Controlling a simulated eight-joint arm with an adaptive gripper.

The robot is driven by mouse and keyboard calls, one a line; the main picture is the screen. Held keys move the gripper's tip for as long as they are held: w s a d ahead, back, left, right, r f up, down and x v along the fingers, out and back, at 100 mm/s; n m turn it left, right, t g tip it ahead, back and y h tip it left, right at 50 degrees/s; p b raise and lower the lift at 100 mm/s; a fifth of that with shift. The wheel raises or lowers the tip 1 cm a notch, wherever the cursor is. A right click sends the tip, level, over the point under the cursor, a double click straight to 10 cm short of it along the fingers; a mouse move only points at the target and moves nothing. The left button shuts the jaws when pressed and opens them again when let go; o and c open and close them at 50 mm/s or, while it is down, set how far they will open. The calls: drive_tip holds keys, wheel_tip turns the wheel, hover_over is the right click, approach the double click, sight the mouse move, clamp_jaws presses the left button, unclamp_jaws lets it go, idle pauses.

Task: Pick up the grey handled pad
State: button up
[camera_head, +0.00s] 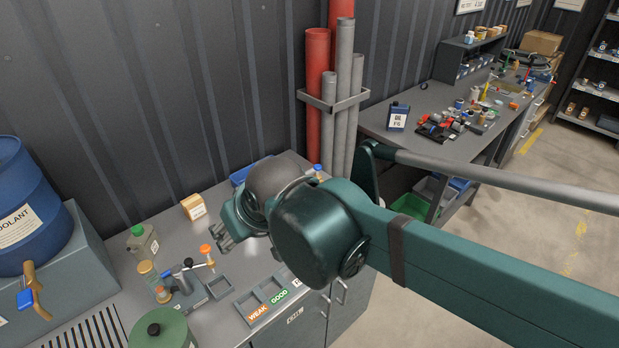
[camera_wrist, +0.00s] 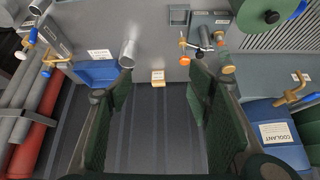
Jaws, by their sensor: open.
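A dark grey piece with a black top (camera_head: 181,280), which may be the grey handled pad, stands among small items on the grey bench at the lower left in the head view. It also shows beyond my right finger in the wrist view (camera_wrist: 204,37); I cannot make out a handle for certain. My gripper (camera_head: 226,232) is above the bench, up and to the right of that piece and apart from it. In the wrist view my gripper (camera_wrist: 160,80) has its green fingers spread wide with nothing between them. My arm hides part of the bench.
A cardboard box (camera_head: 193,207), a green-capped can (camera_head: 142,241) and a green round container (camera_head: 162,330) stand around. Red pipes (camera_head: 317,85) stand by the wall.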

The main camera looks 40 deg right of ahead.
drive_tip(key=w+d+r+m+g+h, duration=0.2)
drive_tip(key=w+d+m, duration=0.2)
drive_tip(key=w+d, duration=0.75)
drive_tip(key=m+g+h+b, duration=0.2)
drive_tip(key=m+g, duration=0.3)
drive_tip(key=m, duration=0.8)
hover_over(309, 171)
drive_tip(key=a, duration=0.3)
drive_tip(key=shift+s+f, duration=0.2)
drive_tip(key=shift+f, duration=13.55)
drive_tip(key=shift+f, duration=0.1)
drive_tip(key=shift+x, duration=1.2)
drive_tip(key=shift+d, duration=0.1)
